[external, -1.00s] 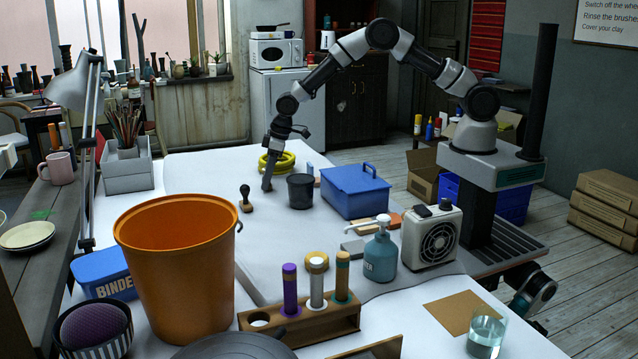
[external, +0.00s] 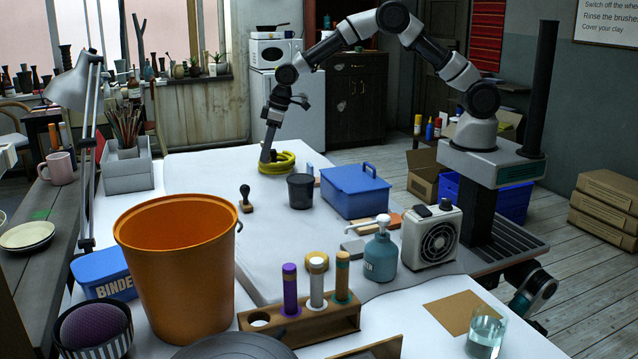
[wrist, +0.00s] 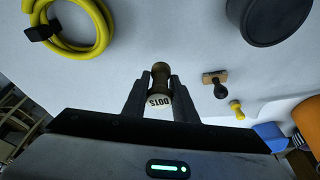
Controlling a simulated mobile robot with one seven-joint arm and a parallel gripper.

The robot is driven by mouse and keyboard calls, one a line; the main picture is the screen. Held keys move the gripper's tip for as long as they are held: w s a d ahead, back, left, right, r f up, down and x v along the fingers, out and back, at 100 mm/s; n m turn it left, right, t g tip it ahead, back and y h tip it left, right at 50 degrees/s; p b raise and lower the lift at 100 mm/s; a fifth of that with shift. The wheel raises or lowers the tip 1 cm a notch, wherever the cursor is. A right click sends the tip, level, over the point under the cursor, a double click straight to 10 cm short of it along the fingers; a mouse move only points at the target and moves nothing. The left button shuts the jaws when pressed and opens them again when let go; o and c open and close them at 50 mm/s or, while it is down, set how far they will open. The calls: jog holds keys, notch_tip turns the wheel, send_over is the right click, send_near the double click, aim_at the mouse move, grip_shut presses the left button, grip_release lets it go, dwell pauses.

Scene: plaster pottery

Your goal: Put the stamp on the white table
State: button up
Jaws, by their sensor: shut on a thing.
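My gripper (wrist: 160,98) is shut on a brown knobbed piece (wrist: 160,75) with a round white face marked DOTS. I cannot tell for sure whether this piece is a stamp. In the external view my gripper (external: 265,155) is at the yellow coil on the far part of the table, and the held piece is too small to make out. A black-handled stamp (external: 246,199) on a wooden block stands on the white table (external: 205,178), apart from the gripper. In the wrist view this stamp (wrist: 215,78) is right of the fingers.
A yellow coil (external: 283,163), a dark cup (external: 300,192) and a blue lidded box (external: 355,192) stand nearby. A large orange bucket (external: 180,262) and a wooden rack (external: 312,325) with rollers are nearer the camera. The table left of the stamp is clear.

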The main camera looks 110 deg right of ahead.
aim_at(262, 143)
jog(key=r, duration=0.6)
jog(key=shift+w+a, duration=0.15)
jog(key=shift+a, duration=0.25)
jog(key=w+a+n+y+b, duration=0.15)
jog(key=a+n, duration=0.25)
jog(key=a, duration=1.7)
jog(key=w+a+n+y+b, duration=0.1)
jog(key=w+a+n+b, duration=0.15)
jog(key=a, duration=1.95)
jog(key=s+a+n+b, duration=0.1)
jog(key=s+a+n, duration=0.1)
jog(key=s+a, duration=0.5)
jog(key=s+a+n, duration=0.2)
jog(key=a, duration=1)
jog(key=s+a+n+b, duration=0.1)
jog(key=s+a+n, duration=0.1)
jog(key=s+a, duration=0.5)
jog(key=shift+g+y, duration=0.4)
jog(key=shift+y, duration=0.05)
jog(key=x, duration=0.6)
jog(key=b+x, duration=0.1)
jog(key=x, duration=0.5)
jog(key=shift+s+d+f, duration=0.1)
jog(key=shift+s+f, duration=0.05)
jog(key=shift+f, duration=0.25)
jog(key=shift+f+b, duration=0.35)
jog(key=shift+f, duration=1.95)
jog(key=shift+f, duration=0.1)
